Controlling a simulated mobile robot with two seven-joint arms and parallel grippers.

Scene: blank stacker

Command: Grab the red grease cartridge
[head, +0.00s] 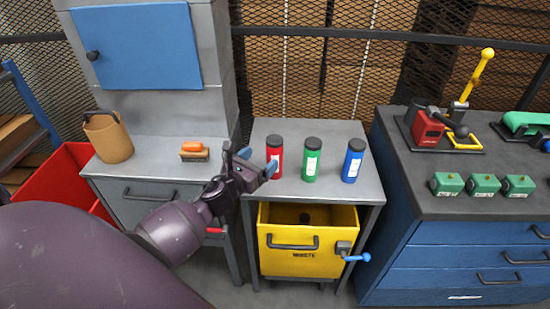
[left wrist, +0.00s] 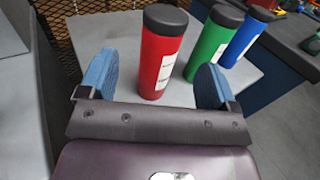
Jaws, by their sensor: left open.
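The red grease cartridge (head: 274,158) stands upright on the small grey table (head: 330,190), with a black cap and a white label. It also shows in the left wrist view (left wrist: 158,62). My left gripper (head: 256,163) is open just left of the red cartridge. In the left wrist view its blue fingertips (left wrist: 155,85) are apart, with the red cartridge ahead in the gap between them. I cannot tell whether a finger touches it. My right gripper is not in view.
A green cartridge (head: 312,160) and a blue cartridge (head: 352,162) stand in a row to the right. A yellow waste bin (head: 285,257) sits under the table. A blue cabinet (head: 400,200) is at right, a grey bench (head: 150,160) at left.

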